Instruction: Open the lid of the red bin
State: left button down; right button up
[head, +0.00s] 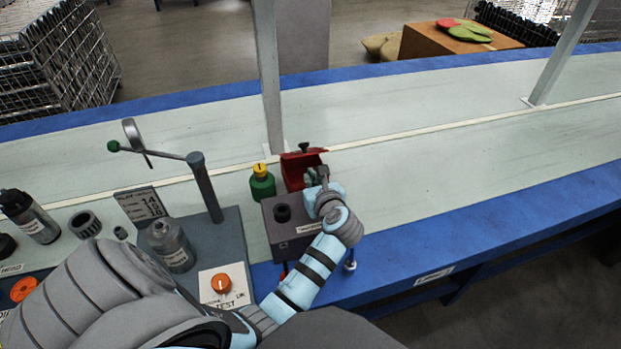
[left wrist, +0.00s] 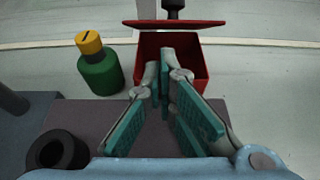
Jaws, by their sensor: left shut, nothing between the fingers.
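The red bin (head: 292,178) stands on the bench behind a dark grey box. In the left wrist view the bin (left wrist: 203,67) shows its hollow inside. Its red lid (head: 303,156) is raised off the opening and tilted, with a dark knob on its far side. The lid (left wrist: 205,23) shows nearly edge-on in the left wrist view. My left gripper (head: 316,175) is shut and empty, with its fingertips (left wrist: 166,58) at the bin's opening, just below the lid. I cannot tell whether they touch it. My right gripper is out of view.
A green bottle with a yellow cap (head: 262,183) stands close left of the bin. The dark grey box (head: 293,241) with a black knob is in front. A lever stand (head: 205,188) and grey bottle (head: 171,246) are further left. The bench is clear to the right.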

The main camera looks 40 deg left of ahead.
pick_arm(q)
jog(key=b+x, duration=0.3)
jog(key=x, duration=0.4)
jog(key=shift+f, duration=0.25)
jog(key=shift+w+a, duration=0.1)
jog(key=shift+a, duration=0.15)
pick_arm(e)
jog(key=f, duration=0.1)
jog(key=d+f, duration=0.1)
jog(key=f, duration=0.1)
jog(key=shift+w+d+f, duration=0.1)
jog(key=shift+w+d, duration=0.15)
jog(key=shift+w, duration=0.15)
